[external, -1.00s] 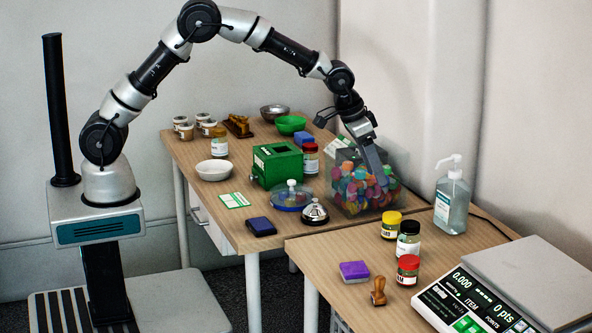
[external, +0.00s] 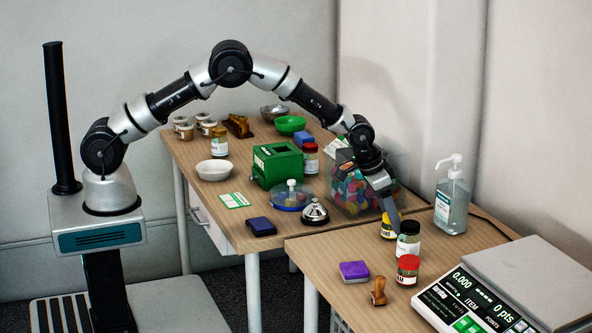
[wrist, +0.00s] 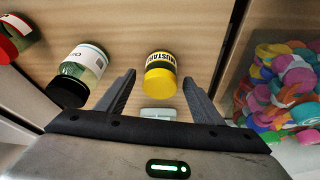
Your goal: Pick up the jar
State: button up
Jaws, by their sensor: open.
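A yellow mustard jar (external: 386,233) stands on the near table, partly hidden by my gripper (external: 392,212) in the external view. In the wrist view the mustard jar (wrist: 160,78) appears between my two spread fingers, with bare space on both sides of it. My gripper is open and empty, above the jar. A jar with a black lid and white label (external: 408,246) stands right beside it; it also shows in the wrist view (wrist: 84,70). A red-lidded jar (external: 407,270) stands nearer the front.
A clear box of colourful pieces (external: 346,190) stands close behind the mustard jar. A sanitizer bottle (external: 452,203) is to the right, and a scale (external: 480,300) at front right.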

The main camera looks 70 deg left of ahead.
jog(key=shift+w+f, duration=0.1)
jog(key=c, duration=1.2)
